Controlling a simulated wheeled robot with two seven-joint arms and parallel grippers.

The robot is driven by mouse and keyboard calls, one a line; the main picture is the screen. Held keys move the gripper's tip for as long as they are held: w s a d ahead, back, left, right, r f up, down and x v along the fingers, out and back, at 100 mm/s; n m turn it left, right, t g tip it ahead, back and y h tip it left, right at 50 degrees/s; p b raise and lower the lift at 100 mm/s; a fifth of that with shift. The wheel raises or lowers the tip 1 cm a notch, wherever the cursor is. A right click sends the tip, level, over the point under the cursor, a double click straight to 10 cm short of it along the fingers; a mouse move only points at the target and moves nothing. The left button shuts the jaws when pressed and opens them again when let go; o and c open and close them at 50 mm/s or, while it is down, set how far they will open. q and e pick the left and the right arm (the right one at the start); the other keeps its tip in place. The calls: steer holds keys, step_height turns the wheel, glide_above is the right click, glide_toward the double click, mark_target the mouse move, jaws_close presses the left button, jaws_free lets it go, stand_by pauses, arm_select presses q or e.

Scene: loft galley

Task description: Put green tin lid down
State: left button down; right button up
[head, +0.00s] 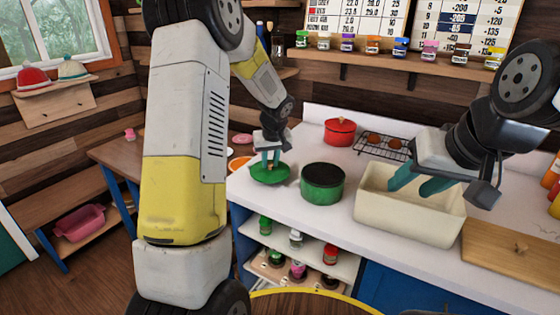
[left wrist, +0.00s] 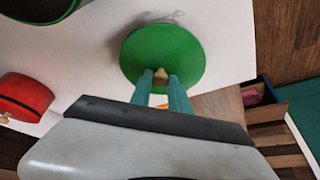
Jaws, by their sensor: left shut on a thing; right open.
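The green tin lid (head: 270,174) is a flat green disc at the left end of the white counter (head: 290,200). My left gripper (head: 270,159) is shut on its small knob, seen from above in the left wrist view (left wrist: 160,78). I cannot tell whether the lid (left wrist: 165,52) touches the counter or hangs just above it. The green tin (head: 322,184) stands open to the right of the lid, with a dark inside. My right gripper (head: 420,184) is open and empty over the cream basin.
The cream basin (head: 400,215) stands right of the green tin. A red lidded pot (head: 340,132) and a wire rack (head: 384,146) are behind. A wooden board (head: 515,256) lies at the right. The counter's left edge is close to the lid.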

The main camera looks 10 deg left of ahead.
arm_select(q)
steer(key=shift+f, duration=1)
steer(key=c, duration=1.2)
jaws_free()
steer(key=shift+f, duration=0.15)
steer(key=shift+c, duration=0.2)
steer(key=v, duration=1.2)
steer(key=s+r+m+h, duration=0.2)
steer(key=s+r, duration=0.6)
steer(key=s, duration=0.4)
steer(key=s+d+r+m+t+h, duration=0.1)
steer(key=s+d+m+t+h, duration=0.1)
steer(key=s, duration=1.4)
steer(key=shift+s+d+r+m, duration=0.15)
steer(key=shift+d+r+m, duration=0.1)
steer(key=shift+m, duration=0.55)
